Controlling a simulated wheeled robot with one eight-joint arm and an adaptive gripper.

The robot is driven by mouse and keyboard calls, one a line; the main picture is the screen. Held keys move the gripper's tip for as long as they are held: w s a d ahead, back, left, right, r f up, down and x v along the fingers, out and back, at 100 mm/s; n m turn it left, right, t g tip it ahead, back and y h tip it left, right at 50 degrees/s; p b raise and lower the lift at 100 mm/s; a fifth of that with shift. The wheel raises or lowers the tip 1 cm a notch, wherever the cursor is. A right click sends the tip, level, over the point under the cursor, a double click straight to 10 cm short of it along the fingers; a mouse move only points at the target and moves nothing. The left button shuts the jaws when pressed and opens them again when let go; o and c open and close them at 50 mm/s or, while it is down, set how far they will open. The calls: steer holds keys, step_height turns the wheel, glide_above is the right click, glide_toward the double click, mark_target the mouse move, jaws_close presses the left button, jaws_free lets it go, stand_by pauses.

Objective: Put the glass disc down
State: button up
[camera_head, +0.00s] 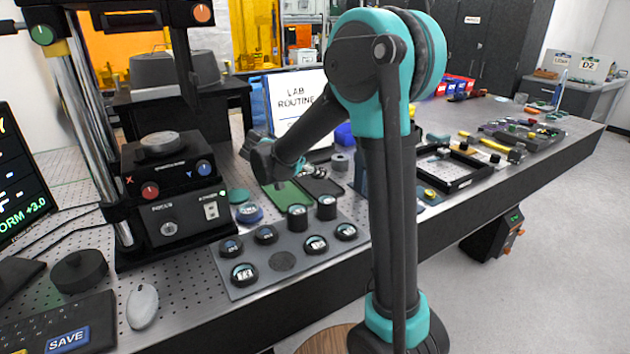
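My arm reaches over the bench, and its wrist end (267,163) hangs above the green mat near the grey tray. The fingers cannot be made out, so I cannot tell whether my gripper is open or shut, or whether it holds a disc. Several round, dark-rimmed pieces with labelled tops, such as one at the front left (244,274) and one at the right (346,231), sit on the grey tray (262,291). I cannot tell which piece is the glass disc.
The black instrument (180,208) with a round metal stage (160,144) stands left of the tray. A puck (79,271), a mouse (142,306) and a keyboard (60,325) lie at front left. A black open frame (455,172) lies to the right. Bare perforated bench lies between mouse and tray.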

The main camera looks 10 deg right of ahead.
steer(key=shift+f, duration=1.75)
steer(key=shift+f, duration=0.15)
steer(key=o, duration=1.3)
steer(key=shift+s+a+r, duration=0.1)
steer(key=shift+a+r, duration=0.15)
steer(key=shift+r, duration=0.1)
steer(key=v, duration=0.7)
